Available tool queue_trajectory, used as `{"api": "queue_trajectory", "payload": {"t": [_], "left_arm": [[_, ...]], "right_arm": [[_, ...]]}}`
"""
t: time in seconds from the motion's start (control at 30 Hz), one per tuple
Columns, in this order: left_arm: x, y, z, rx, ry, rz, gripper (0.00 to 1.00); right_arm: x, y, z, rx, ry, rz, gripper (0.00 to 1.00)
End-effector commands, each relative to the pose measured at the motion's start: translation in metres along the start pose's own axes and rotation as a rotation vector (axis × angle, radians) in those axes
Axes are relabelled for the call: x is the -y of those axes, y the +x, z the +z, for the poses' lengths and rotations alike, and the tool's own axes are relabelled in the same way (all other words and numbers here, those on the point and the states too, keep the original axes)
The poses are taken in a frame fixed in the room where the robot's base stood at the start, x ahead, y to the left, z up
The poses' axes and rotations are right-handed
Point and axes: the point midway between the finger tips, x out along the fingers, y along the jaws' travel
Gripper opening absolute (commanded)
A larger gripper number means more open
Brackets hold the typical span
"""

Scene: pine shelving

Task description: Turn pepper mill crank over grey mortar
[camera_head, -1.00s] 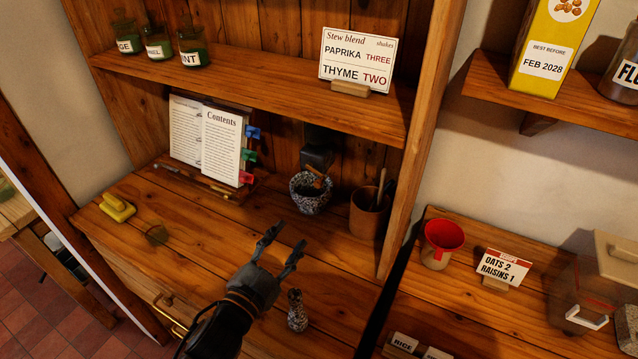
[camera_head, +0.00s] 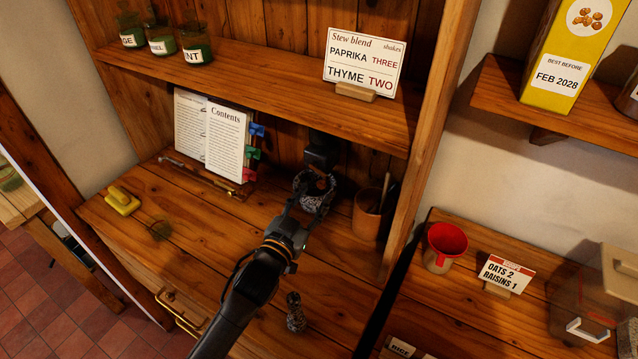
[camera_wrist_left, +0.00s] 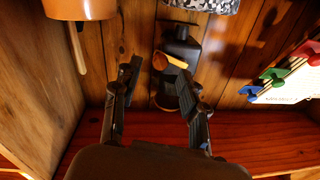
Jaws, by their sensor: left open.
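The grey speckled mortar (camera_head: 309,201) stands at the back of the counter, partly hidden by my left gripper. It also shows at the top edge of the left wrist view (camera_wrist_left: 205,4). A black pepper mill (camera_head: 321,151) is at the back boards above the mortar. In the left wrist view the mill (camera_wrist_left: 181,48) has a crank with a brown wooden handle (camera_wrist_left: 172,61). My left gripper (camera_head: 305,187) is open in front of the mill. In the left wrist view its fingers (camera_wrist_left: 158,80) spread to either side of the handle, with no clear contact. My right gripper is not in view.
A brown cup (camera_head: 371,213) with utensils stands right of the mortar. An open book (camera_head: 212,138) with coloured clips stands left. A shelf (camera_head: 270,88) with a recipe card (camera_head: 362,62) hangs above. A speckled pestle-like piece (camera_head: 295,314) stands in front.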

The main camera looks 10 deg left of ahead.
Motion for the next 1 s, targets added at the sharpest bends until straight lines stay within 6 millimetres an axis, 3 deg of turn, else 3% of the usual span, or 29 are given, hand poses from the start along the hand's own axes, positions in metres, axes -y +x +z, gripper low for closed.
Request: {"api": "queue_trajectory", "payload": {"t": [0.23,0.63,0.67,0.87,1.0], "left_arm": [[0.0,0.032,-0.001,0.0,0.0,0.0,0.43],[0.0,0.039,0.0,0.0,0.001,0.001,0.43],[0.0,0.039,0.0,0.0,0.001,0.001,0.41],[0.0,0.039,0.0,0.0,0.001,0.001,0.0],[0.0,0.039,0.001,0.0,0.007,0.001,0.0]], "right_arm": [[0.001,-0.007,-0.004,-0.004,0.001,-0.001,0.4],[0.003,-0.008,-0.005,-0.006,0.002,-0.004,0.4],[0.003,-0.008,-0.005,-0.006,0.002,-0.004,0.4],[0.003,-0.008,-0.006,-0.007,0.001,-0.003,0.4],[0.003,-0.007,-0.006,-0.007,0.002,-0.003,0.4]]}}
